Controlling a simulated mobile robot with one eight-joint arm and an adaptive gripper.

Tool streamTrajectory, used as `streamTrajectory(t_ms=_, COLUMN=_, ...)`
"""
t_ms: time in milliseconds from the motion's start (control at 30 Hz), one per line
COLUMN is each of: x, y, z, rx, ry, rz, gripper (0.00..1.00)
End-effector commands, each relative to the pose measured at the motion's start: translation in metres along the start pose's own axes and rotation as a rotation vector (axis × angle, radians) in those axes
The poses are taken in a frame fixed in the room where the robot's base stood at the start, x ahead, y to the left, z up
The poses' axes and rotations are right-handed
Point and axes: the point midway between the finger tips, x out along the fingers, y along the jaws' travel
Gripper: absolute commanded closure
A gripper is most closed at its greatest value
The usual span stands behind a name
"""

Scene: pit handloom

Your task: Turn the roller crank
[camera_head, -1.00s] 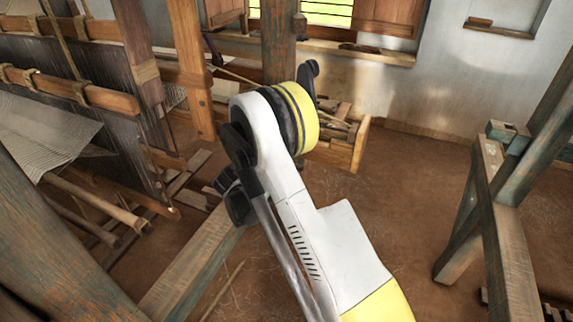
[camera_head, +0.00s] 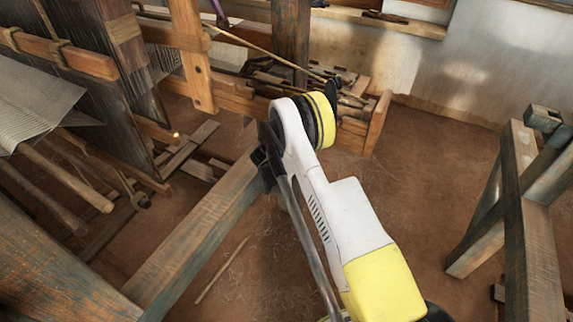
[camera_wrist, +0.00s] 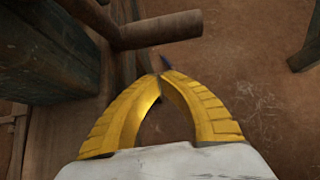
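My gripper (camera_wrist: 162,76) has two yellow fingers, and their tips meet or nearly meet in the wrist view. Nothing is seen between them. Just beyond the tips is a round brown wooden bar (camera_wrist: 165,29), joined at the left to a slanting wooden piece (camera_wrist: 92,14). It looks like the crank and its handle, but I cannot be sure. Whether the tips touch it is unclear. In the head view my gripper's fingers are hidden behind my arm. Wooden rods (camera_head: 88,190) stick out from the loom below the pale cloth (camera_head: 32,98); I cannot single out the crank there.
A thick timber beam (camera_head: 195,235) runs along the left of my arm. A wooden box (camera_head: 374,124) stands by the wall behind it. A timber frame (camera_head: 530,220) stands at the right. The earth floor (camera_head: 420,150) between is clear. A thin stick (camera_head: 222,270) lies on the floor.

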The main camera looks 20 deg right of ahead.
Motion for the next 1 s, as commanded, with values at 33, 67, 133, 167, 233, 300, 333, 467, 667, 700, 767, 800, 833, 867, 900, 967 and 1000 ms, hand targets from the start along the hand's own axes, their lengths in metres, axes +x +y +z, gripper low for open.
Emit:
streamTrajectory(t_ms=33, x=0.003, y=-0.001, z=0.005, rx=0.001, ry=0.000, rz=-0.001, gripper=1.00)
streamTrajectory(t_ms=67, x=0.003, y=-0.001, z=0.009, rx=0.001, ry=0.000, rz=0.000, gripper=1.00)
streamTrajectory(t_ms=133, x=0.005, y=-0.001, z=0.016, rx=0.001, ry=0.000, rz=-0.001, gripper=1.00)
streamTrajectory(t_ms=167, x=0.005, y=-0.001, z=0.018, rx=0.001, ry=0.000, rz=-0.001, gripper=1.00)
streamTrajectory(t_ms=233, x=0.005, y=-0.001, z=0.022, rx=0.000, ry=0.001, rz=-0.001, gripper=1.00)
streamTrajectory(t_ms=300, x=0.005, y=0.000, z=0.025, rx=0.000, ry=0.001, rz=0.000, gripper=1.00)
streamTrajectory(t_ms=333, x=0.005, y=0.000, z=0.025, rx=0.000, ry=0.001, rz=0.000, gripper=1.00)
streamTrajectory(t_ms=467, x=0.005, y=0.000, z=0.026, rx=0.000, ry=0.001, rz=0.000, gripper=1.00)
streamTrajectory(t_ms=667, x=0.005, y=0.000, z=0.026, rx=0.000, ry=0.001, rz=0.000, gripper=1.00)
streamTrajectory(t_ms=700, x=0.006, y=-0.001, z=0.026, rx=0.001, ry=0.001, rz=0.000, gripper=1.00)
streamTrajectory(t_ms=767, x=0.007, y=-0.001, z=0.027, rx=0.001, ry=0.001, rz=0.000, gripper=1.00)
streamTrajectory(t_ms=800, x=0.008, y=-0.002, z=0.028, rx=0.001, ry=0.001, rz=0.000, gripper=1.00)
streamTrajectory(t_ms=833, x=0.009, y=-0.003, z=0.029, rx=0.001, ry=0.001, rz=0.000, gripper=1.00)
streamTrajectory(t_ms=867, x=0.010, y=-0.003, z=0.030, rx=0.001, ry=0.001, rz=0.000, gripper=1.00)
streamTrajectory(t_ms=900, x=0.011, y=-0.004, z=0.031, rx=0.001, ry=0.001, rz=0.000, gripper=1.00)
streamTrajectory(t_ms=967, x=0.012, y=-0.004, z=0.032, rx=0.001, ry=0.001, rz=0.000, gripper=1.00)
streamTrajectory(t_ms=1000, x=0.013, y=-0.004, z=0.032, rx=0.001, ry=0.001, rz=0.000, gripper=1.00)
